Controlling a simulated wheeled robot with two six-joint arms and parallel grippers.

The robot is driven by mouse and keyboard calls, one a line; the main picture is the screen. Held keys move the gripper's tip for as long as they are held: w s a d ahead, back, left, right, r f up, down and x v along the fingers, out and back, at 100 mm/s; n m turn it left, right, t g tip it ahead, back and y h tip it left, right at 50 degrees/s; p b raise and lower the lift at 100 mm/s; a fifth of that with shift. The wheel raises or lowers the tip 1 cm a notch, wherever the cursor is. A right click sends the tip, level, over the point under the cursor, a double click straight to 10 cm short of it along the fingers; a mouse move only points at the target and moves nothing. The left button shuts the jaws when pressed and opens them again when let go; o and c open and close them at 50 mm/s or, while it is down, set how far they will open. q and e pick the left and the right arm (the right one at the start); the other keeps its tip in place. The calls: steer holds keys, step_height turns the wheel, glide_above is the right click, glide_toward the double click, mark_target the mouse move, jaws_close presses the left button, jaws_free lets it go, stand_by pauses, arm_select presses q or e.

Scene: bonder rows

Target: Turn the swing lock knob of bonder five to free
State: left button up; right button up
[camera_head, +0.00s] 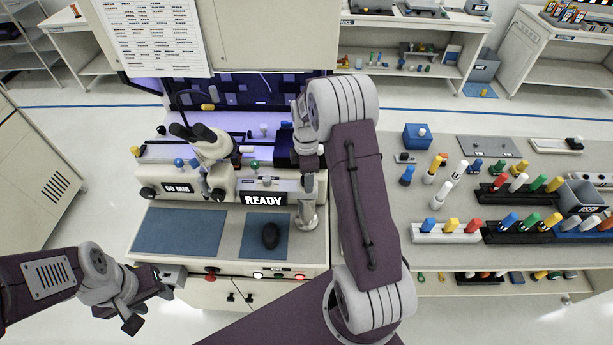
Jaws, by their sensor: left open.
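A wire bonder (285,184) with a cream body stands on a bench in the middle, with a microscope (210,145), a "60 MM" label and a black READY sign (264,200). Its front carries a black knob (148,192) at the left end and another black knob (218,195) beside the microscope. I cannot tell which knob is the swing lock, or read a bonder number. My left gripper (154,300) is open and empty, low at left, in front of the bench and apart from the bonder. My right gripper (308,182) points down at the bonder's right end; its fingers are seen edge-on.
Blue mats (180,232) and a black mouse (270,235) lie on the bench front. A chrome fitting (307,215) stands at its right edge. My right arm hides the bench's right side. A table (400,260) with coloured pegs stands right.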

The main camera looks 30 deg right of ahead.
steer(key=shift+r, duration=0.25)
step_height(320, 180, up, 9)
steer(key=shift+f+b, duration=0.15)
steer(key=shift+b, duration=1.05)
